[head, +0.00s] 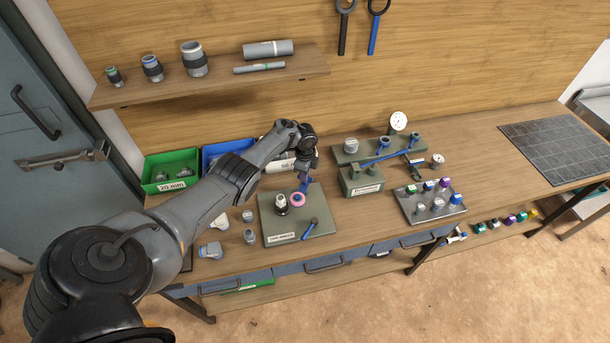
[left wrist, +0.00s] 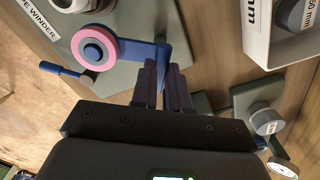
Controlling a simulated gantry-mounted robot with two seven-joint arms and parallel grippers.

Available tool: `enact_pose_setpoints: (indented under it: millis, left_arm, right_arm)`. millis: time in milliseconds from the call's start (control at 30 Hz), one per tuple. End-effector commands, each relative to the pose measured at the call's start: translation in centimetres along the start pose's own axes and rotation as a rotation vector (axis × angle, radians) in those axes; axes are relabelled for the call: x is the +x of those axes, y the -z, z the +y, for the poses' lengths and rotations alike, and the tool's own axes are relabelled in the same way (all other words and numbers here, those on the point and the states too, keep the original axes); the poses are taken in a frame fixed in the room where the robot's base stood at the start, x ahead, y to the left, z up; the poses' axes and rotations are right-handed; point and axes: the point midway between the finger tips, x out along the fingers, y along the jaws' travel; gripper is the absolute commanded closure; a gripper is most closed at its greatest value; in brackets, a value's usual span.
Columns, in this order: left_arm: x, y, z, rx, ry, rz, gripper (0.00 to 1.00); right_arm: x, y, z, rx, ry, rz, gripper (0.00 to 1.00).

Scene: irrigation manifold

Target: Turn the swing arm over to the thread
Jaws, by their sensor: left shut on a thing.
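The tape winder's grey-green base plate (head: 325,205) lies on the bench. Its blue swing arm (head: 304,186) carries a pink tape roll (head: 298,199). In the left wrist view the swing arm (left wrist: 140,50) runs from the pink roll (left wrist: 94,47) to my fingers. My left gripper (head: 306,176) is shut on the far end of the swing arm; its fingers (left wrist: 166,72) hide that end. An upright fitting (head: 281,204), pale on top and dark below, stands just left of the roll. Thread detail is too small to see. My right gripper is not in view.
Green (head: 165,186) and blue bins stand behind left. Loose fittings (head: 210,250) lie left of the plate. A labelled block (head: 362,184) and a fittings tray (head: 450,211) stand to the right.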

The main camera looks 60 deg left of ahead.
Motion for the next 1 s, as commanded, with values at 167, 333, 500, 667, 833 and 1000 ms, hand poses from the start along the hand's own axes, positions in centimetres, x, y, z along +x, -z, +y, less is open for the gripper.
enact_pose_setpoints:
  millis: [167,333,500,667,833,1000]
  left_arm:
    - [0.1,-0.03,0.0,0.046,0.0,0.0,1.0]
    - [0.09,-0.04,0.02,0.071,0.0,0.0,1.0]
    - [0.08,-0.03,0.03,0.083,0.0,0.0,1.0]
    - [0.07,-0.02,0.04,0.086,-0.001,0.0,1.0]
    - [0.07,-0.01,0.05,0.086,-0.001,0.0,1.0]
    - [0.06,-0.01,0.04,0.085,-0.001,0.0,0.64]
  right_arm:
    - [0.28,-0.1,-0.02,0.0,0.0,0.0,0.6]
    - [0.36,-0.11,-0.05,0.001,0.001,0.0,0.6]
    - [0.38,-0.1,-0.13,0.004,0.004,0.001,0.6]
    - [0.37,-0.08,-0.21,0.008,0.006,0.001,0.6]
    - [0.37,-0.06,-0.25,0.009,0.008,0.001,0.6]
    - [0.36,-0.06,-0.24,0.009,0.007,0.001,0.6]
